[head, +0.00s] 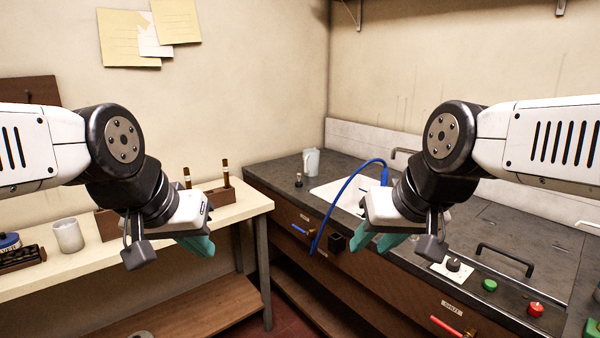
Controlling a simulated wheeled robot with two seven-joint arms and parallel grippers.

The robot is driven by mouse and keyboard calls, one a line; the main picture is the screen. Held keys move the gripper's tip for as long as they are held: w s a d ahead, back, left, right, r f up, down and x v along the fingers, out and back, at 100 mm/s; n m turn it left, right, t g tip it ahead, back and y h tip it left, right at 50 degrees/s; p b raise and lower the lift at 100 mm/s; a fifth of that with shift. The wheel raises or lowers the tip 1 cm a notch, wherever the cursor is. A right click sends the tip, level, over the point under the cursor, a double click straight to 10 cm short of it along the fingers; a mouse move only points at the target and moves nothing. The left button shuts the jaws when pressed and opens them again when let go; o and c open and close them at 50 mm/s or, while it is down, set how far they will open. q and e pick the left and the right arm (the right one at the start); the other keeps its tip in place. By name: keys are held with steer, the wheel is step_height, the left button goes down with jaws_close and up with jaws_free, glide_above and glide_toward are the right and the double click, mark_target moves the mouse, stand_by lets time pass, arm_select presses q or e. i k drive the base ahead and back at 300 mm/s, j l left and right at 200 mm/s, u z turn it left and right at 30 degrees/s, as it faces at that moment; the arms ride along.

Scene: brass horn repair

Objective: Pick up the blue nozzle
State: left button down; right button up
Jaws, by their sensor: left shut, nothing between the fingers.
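A blue hose (345,187) arches over the front edge of the counter near the sink. Its upper right end has a thicker blue piece (385,175), which looks like the nozzle and is partly hidden behind my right arm. The hose's lower end hangs in front of the drawers. My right gripper (378,242) has teal fingers that look spread apart and empty, in front of the counter and below the nozzle in the picture. My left gripper (198,244) is shut and empty, in front of the wooden bench, well left of the hose.
The counter (460,215) carries a white sink (335,190), a grey jug (311,161), a black handle (505,258), and green (490,285) and red (535,308) buttons. The pale bench (75,265) at left holds a white mug (68,235).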

mark_target(384, 174)
steer(key=z, duration=0.75)
